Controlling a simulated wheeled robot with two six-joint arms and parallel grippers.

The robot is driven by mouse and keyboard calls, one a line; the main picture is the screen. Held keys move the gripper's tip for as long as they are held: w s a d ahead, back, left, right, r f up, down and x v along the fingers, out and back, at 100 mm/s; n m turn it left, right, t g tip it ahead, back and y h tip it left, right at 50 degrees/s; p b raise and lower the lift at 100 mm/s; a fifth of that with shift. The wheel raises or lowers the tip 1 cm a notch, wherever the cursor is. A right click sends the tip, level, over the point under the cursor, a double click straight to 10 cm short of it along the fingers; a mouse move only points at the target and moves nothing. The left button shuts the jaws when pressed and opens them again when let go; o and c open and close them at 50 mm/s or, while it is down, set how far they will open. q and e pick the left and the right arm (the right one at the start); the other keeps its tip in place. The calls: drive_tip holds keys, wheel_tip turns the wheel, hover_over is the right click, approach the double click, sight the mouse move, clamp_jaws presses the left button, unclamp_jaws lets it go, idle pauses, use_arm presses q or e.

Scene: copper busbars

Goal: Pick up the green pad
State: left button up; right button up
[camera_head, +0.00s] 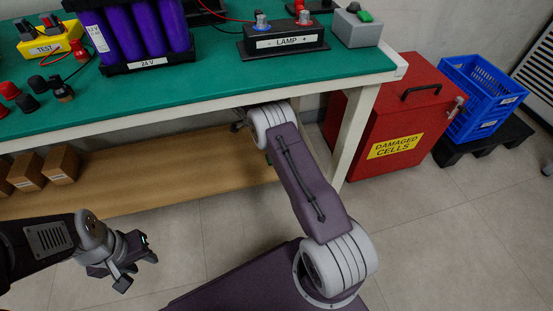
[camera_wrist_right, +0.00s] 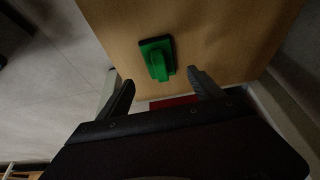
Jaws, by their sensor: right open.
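The green pad (camera_wrist_right: 158,60), a green block with a dark backing, lies on the brown lower shelf in the right wrist view. My right gripper (camera_wrist_right: 160,80) is open and empty, its two dark fingers apart with the pad just beyond and between their tips. No contact shows. My left gripper (camera_head: 134,268) hangs at the lower left over the floor, away from the shelf. Its jaw opening is unclear.
The green-topped bench (camera_head: 200,80) stands above the lower shelf (camera_head: 150,175), with a white leg (camera_head: 352,135) right of my arm. Brown boxes (camera_head: 62,165) sit on the shelf's left. A red damaged-cells box (camera_head: 415,110) and a blue crate (camera_head: 480,95) stand right.

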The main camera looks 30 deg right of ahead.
drive_tip(key=b+x, duration=0.2)
drive_tip(key=x, duration=0.1)
drive_tip(key=b+x, duration=0.1)
drive_tip(key=x, duration=0.1)
drive_tip(key=shift+w+a+f+b, duration=0.1)
drive_tip(key=shift+a+f+b, duration=0.1)
drive_tip(key=shift+f+b, duration=0.15)
drive_tip(key=shift+d+f, duration=0.2)
drive_tip(key=shift+f, duration=0.05)
drive_tip(key=shift+r, duration=0.2)
drive_tip(key=c, duration=1.4)
